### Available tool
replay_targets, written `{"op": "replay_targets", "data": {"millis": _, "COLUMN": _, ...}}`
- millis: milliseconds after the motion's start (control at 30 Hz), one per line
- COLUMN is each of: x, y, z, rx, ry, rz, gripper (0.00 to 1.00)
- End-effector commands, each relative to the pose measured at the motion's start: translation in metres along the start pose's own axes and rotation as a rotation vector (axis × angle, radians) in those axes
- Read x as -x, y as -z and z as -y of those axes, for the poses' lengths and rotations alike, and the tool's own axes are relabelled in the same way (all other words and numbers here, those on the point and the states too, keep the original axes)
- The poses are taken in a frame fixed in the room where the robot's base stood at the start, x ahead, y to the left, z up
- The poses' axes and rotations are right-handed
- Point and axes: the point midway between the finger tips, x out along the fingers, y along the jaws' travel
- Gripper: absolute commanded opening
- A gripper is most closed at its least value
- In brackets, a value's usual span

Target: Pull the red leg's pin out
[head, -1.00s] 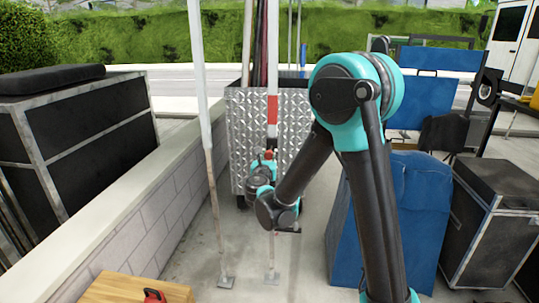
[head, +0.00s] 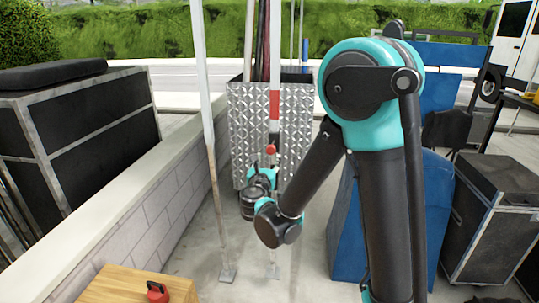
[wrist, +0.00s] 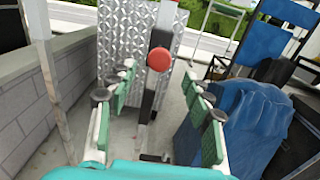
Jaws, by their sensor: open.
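The red leg is a thin pole with a red band (head: 274,105) below its white upper part, standing upright in front of a silver diamond-plate bin. Its pin shows as a round red knob (head: 271,150) on a dark collar below the band. In the wrist view the knob (wrist: 159,59) faces me, with the leg behind it; the pin's shaft is hidden. My gripper (wrist: 158,78) is open and empty, its green-padded fingers on either side of the knob in the picture, apart from it. In the head view my gripper (head: 264,175) is just below the knob.
A second white pole (head: 203,110) stands left of the leg. A low block wall (head: 130,215) runs along the left. The silver bin (head: 245,125) is behind. A blue covered thing (head: 345,215) stands at right. A wooden box (head: 115,283) at front bears a red-and-black object (head: 157,292).

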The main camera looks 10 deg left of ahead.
Motion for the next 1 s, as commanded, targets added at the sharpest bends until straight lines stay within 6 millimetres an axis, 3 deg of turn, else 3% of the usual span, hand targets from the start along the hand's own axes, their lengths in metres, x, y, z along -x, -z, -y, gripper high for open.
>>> {"op": "replay_targets", "data": {"millis": 100, "x": 0.021, "y": 0.000, "z": -0.001, "rx": 0.000, "ry": -0.003, "rz": 0.000, "gripper": 0.51}}
{"op": "replay_targets", "data": {"millis": 300, "x": 0.038, "y": 0.000, "z": -0.001, "rx": 0.000, "ry": -0.002, "rz": 0.000, "gripper": 0.51}}
{"op": "replay_targets", "data": {"millis": 733, "x": 0.039, "y": 0.001, "z": 0.006, "rx": -0.019, "ry": 0.010, "rz": -0.010, "gripper": 0.51}}
{"op": "replay_targets", "data": {"millis": 867, "x": 0.031, "y": 0.011, "z": 0.045, "rx": -0.161, "ry": 0.087, "rz": -0.077, "gripper": 0.51}}
{"op": "replay_targets", "data": {"millis": 1000, "x": 0.028, "y": 0.037, "z": 0.128, "rx": -0.507, "ry": 0.280, "rz": -0.202, "gripper": 0.51}}
